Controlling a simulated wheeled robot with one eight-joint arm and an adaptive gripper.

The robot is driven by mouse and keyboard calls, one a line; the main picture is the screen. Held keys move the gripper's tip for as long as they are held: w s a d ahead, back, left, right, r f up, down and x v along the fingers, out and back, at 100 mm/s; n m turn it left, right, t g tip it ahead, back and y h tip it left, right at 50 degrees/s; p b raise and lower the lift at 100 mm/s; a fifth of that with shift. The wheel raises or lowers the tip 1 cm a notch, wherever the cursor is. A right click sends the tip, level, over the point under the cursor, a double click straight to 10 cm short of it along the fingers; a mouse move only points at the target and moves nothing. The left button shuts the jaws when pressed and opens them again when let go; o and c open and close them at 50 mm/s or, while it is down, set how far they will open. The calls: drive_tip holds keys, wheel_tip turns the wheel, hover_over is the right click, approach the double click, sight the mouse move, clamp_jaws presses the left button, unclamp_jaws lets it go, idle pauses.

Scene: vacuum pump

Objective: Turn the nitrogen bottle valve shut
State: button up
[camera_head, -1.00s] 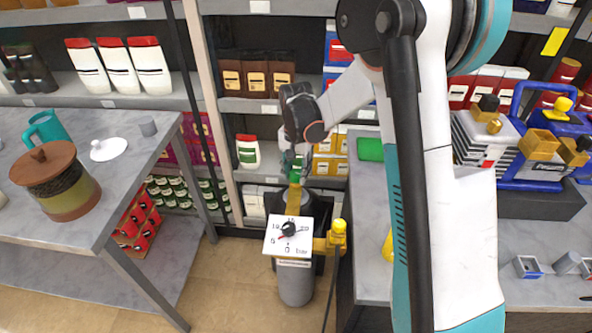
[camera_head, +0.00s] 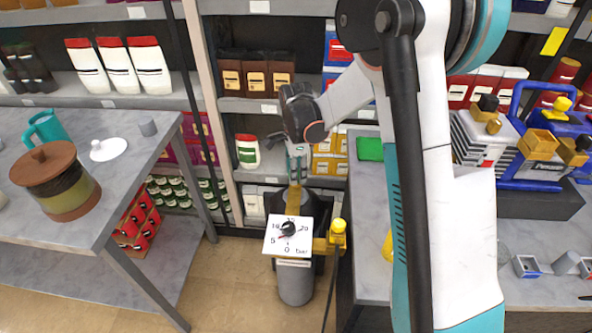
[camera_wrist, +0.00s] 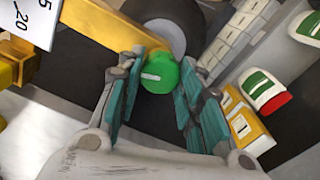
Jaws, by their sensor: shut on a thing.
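The nitrogen bottle (camera_head: 295,285) is a grey cylinder standing on the floor between the two tables. A yellow fitting (camera_head: 294,200) sits on top, with a white pressure gauge (camera_head: 301,246) in front. The valve knob (camera_wrist: 158,74) is round and green with a white mark, next to the yellow bar in the wrist view. My gripper (camera_wrist: 163,84) has its teal fingers on either side of the knob and is shut on it. In the head view my gripper (camera_head: 298,172) points down at the fitting, and the knob is hidden there by the fingers.
A grey table (camera_head: 128,185) with a brown-lidded jar (camera_head: 50,165) stands to the left. A grey counter (camera_head: 372,210) is close to the right. Stocked shelves are behind. A yellow side valve (camera_head: 338,232) and a dark hose are at the bottle's right.

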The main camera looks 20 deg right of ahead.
drive_tip(key=shift+m, duration=1.7)
drive_tip(key=o, duration=1.1)
drive_tip(key=shift+c, duration=0.2)
wheel_tip(320, 180, up, 12)
